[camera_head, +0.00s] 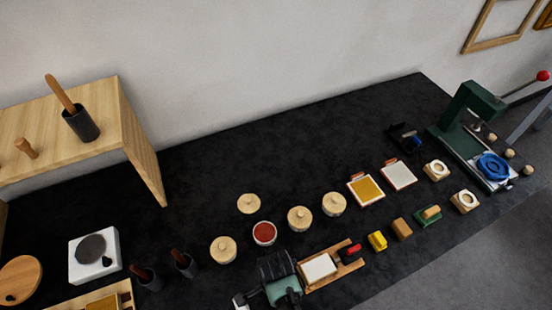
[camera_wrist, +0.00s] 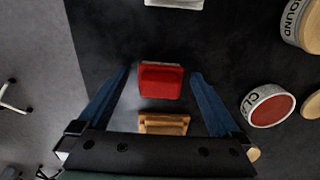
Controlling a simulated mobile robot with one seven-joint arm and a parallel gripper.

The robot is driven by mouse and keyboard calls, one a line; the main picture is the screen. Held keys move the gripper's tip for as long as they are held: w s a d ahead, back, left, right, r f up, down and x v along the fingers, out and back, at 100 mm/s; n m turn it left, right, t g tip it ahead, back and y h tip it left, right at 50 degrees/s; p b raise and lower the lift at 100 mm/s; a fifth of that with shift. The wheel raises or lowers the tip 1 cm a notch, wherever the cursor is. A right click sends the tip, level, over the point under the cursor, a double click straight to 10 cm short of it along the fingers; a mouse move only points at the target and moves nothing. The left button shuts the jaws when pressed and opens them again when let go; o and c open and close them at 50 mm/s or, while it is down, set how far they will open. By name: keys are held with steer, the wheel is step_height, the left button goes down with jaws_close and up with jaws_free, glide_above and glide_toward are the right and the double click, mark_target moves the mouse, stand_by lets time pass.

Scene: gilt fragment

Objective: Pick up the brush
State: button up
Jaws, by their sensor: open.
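My gripper (camera_wrist: 160,73) is open in the wrist view, with one blue finger on each side of a small red block (camera_wrist: 160,83). The block has a raised grip on top and no bristles show, so I cannot tell whether it is the brush. It is apart from both fingers. A wooden piece (camera_wrist: 163,124) lies closer to my palm, partly hidden. In the head view my gripper (camera_head: 282,285) appears low over the table's front part and seems to hide the red block. Wooden-handled tools stand in dark cups (camera_head: 152,284) (camera_head: 187,268); their lower ends are hidden.
A red-filled jar (camera_wrist: 268,106) stands to the right in the wrist view. In the head view, lidded jars (camera_head: 300,218), a board with a white pad (camera_head: 318,268), a yellow block (camera_head: 377,241) and a green press (camera_head: 465,110) stand on the black table. The table's back middle is clear.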

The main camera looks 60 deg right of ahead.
steer(key=c, duration=1.4)
step_height(320, 180, up, 10)
steer(key=shift+r+b, duration=0.1)
steer(key=shift+b, duration=0.25)
steer(key=o, duration=0.8)
steer(key=c, duration=0.6)
